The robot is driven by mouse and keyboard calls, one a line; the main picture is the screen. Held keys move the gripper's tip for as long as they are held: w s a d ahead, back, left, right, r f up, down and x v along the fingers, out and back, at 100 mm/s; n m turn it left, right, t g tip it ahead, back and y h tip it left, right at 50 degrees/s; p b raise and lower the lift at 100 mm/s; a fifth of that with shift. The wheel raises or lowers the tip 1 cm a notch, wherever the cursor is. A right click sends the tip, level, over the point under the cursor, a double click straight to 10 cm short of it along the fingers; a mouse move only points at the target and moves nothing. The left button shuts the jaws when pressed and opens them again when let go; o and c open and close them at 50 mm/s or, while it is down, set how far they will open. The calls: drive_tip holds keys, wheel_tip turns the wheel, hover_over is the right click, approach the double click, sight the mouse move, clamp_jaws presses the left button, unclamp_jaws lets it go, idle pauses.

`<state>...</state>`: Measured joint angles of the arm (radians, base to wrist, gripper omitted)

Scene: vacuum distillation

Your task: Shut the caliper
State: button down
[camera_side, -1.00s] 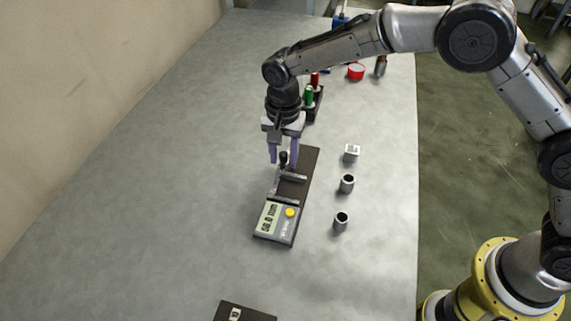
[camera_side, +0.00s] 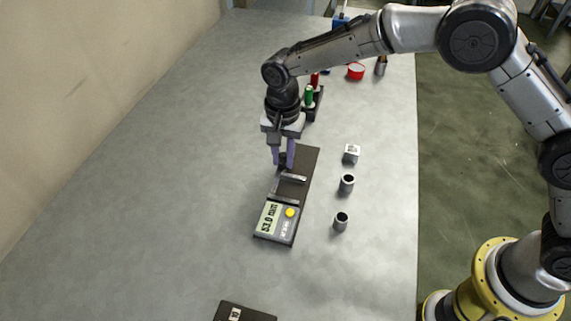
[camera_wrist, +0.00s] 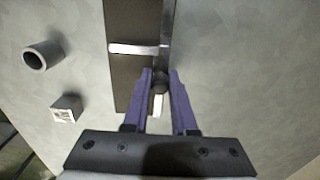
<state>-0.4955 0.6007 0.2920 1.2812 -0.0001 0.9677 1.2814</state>
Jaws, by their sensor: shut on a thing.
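The caliper (camera_side: 279,222) lies on a dark board (camera_side: 308,160) on the grey table, with its display end toward the front; the display appears to read 53.0 mm. Its sliding jaw (camera_side: 293,179) stands apart from the fixed jaw (camera_side: 284,198), with a gap between them. In the wrist view one jaw (camera_wrist: 133,48) crosses the board. My gripper (camera_side: 283,160), with purple fingers, points down at the far end of the caliper. It is shut on the dark round knob (camera_wrist: 160,82) of the slider, which is partly hidden by the fingers in the side view.
Two grey cylinders (camera_side: 347,184) (camera_side: 341,221) and a small light block (camera_side: 351,153) stand right of the board. A dark rack with red and green items (camera_side: 309,96) and a red round item (camera_side: 356,71) are behind. Another dark board (camera_side: 243,313) lies at the front. The table's left is clear.

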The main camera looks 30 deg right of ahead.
sight(276, 184)
drive_tip(key=shift+s+a, duration=1.85)
drive_tip(key=shift+a, duration=0.05)
idle(0.3)
drive_tip(key=c, duration=0.7)
unclamp_jaws()
drive_tip(key=shift+r, duration=3.55)
